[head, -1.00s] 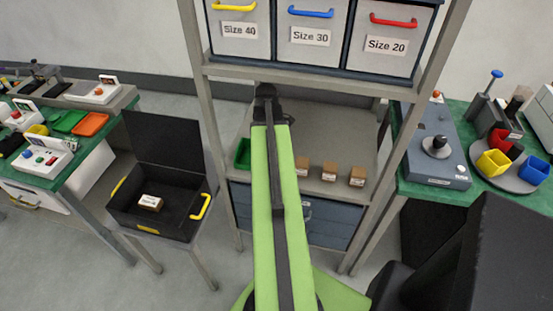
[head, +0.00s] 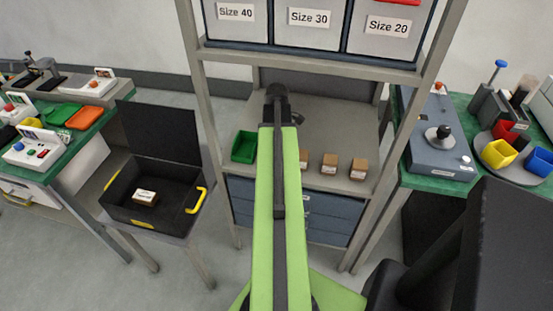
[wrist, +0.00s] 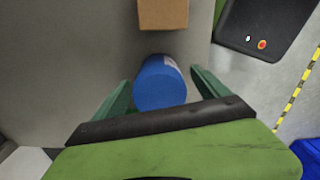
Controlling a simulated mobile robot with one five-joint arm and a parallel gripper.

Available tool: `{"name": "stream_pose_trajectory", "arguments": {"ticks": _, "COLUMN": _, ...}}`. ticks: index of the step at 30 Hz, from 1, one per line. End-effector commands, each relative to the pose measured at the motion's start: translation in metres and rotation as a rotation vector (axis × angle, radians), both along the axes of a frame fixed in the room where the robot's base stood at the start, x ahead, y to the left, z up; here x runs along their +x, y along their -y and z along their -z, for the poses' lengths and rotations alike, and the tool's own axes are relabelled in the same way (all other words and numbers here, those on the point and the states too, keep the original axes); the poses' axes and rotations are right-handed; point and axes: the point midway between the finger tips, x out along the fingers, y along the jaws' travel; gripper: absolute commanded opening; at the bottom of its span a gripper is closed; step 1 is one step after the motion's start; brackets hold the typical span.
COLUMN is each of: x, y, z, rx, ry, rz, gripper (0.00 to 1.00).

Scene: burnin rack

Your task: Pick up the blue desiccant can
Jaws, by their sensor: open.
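The blue can (wrist: 158,84) shows in the wrist view, with a pale label patch on its upper right side. It is between the two green fingers of my gripper (wrist: 161,76), which is open. A gap shows between the can and the right finger, and the left finger is close to its side. I cannot tell whether either finger touches it. In the head view my arm hides the can and the gripper's fingers.
A brown box (wrist: 163,14) lies just beyond the can. Several brown boxes (head: 329,163) and a green bin (head: 244,147) stand on the rack's shelf (head: 350,135). Rack posts flank my arm. An open black case (head: 124,205) is at left.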

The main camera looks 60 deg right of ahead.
Motion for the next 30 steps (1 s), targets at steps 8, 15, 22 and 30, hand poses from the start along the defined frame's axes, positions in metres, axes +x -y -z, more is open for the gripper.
{"name": "stream_pose_trajectory", "arguments": {"ticks": 8, "x": -0.0003, "y": 0.0001, "z": 0.0211, "rx": 0.000, "ry": 0.000, "rz": 0.001, "gripper": 0.85}}
{"name": "stream_pose_trajectory", "arguments": {"ticks": 15, "x": -0.0005, "y": 0.0003, "z": 0.0207, "rx": 0.000, "ry": 0.000, "rz": 0.001, "gripper": 0.62}}
{"name": "stream_pose_trajectory", "arguments": {"ticks": 22, "x": -0.0008, "y": 0.0004, "z": 0.0207, "rx": 0.000, "ry": 0.000, "rz": 0.002, "gripper": 0.32}}
{"name": "stream_pose_trajectory", "arguments": {"ticks": 30, "x": -0.0010, "y": 0.0006, "z": 0.0207, "rx": 0.000, "ry": 0.000, "rz": 0.002, "gripper": 0.08}}
